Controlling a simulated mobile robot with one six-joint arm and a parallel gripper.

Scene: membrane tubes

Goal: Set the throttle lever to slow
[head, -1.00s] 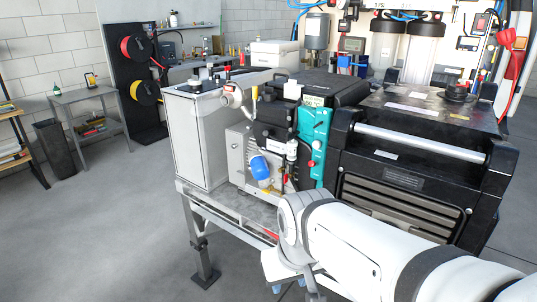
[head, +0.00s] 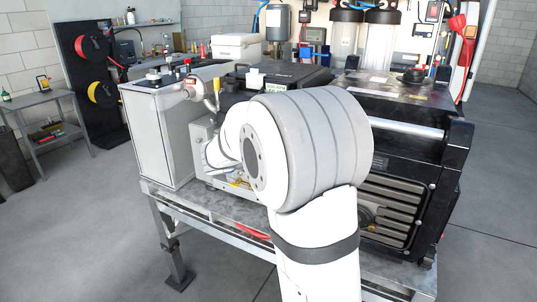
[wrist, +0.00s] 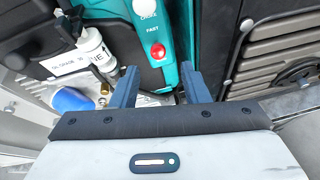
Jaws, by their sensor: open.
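The throttle lever's red knob (wrist: 158,51) shows in the wrist view, on a teal panel (wrist: 178,40) just below the word FAST. Nothing is seen between the fingers. The knob looks just beyond the fingertips; I cannot tell the exact gap. No SLOW label is readable. In the head view my arm hides the teal panel, the knob and my gripper.
A white labelled part (wrist: 88,55) and a blue cap (wrist: 72,99) lie left of the fingers. In the head view, a grey metal cabinet (head: 158,135) stands left on the bench (head: 190,213), with open floor in front.

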